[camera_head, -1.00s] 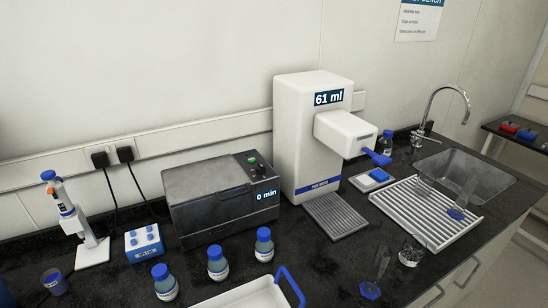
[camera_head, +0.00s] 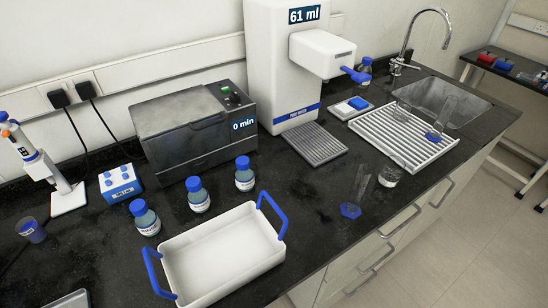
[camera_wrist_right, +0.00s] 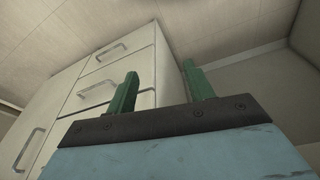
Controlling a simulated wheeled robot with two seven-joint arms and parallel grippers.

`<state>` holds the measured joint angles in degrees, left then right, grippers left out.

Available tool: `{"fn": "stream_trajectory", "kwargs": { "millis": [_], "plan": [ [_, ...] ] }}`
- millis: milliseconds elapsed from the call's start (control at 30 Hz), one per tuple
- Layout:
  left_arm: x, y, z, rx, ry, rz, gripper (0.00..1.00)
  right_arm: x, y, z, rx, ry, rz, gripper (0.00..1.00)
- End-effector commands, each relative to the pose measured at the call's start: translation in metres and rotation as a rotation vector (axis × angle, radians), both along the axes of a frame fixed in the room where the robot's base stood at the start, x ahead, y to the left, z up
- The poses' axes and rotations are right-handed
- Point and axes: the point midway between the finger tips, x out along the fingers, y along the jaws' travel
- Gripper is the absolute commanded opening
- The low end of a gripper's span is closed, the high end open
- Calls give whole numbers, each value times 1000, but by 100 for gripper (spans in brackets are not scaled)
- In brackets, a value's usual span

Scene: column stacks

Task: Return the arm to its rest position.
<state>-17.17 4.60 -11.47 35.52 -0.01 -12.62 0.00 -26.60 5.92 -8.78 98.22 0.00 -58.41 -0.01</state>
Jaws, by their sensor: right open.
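My right gripper (camera_wrist_right: 158,92) shows in the right wrist view. Its two green fingers stand apart with nothing between them. Beyond it are white cabinet drawers (camera_wrist_right: 118,50) with metal handles and a pale tiled surface. No arm or gripper of mine shows in the head view, so my left gripper is out of sight.
On the dark bench (camera_head: 300,200) stand a white tray with blue handles (camera_head: 222,250), several blue-capped bottles (camera_head: 199,196), a grey lidded box (camera_head: 190,130), a white dispenser (camera_head: 280,60) reading 61 ml, a drying rack (camera_head: 405,135) and a sink (camera_head: 450,105). The floor (camera_head: 485,235) at right is clear.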

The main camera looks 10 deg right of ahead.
Motion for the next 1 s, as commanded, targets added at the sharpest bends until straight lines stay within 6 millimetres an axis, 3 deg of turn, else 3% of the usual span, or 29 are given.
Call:
{"fn": "stream_trajectory", "kwargs": {
  "millis": [33,200,400,500,700,1000],
  "plan": [
    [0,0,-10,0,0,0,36,-10,-1,-33,-3,19,2,52],
    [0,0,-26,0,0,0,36,-45,-6,-114,-6,51,9,52],
    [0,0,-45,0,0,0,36,-101,-16,-192,-12,91,17,52],
    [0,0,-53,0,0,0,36,-130,-21,-219,-15,107,21,52],
    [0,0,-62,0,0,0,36,-169,-29,-246,-17,125,27,52],
    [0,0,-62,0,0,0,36,-172,-30,-247,-18,127,28,52]
  ]
}}
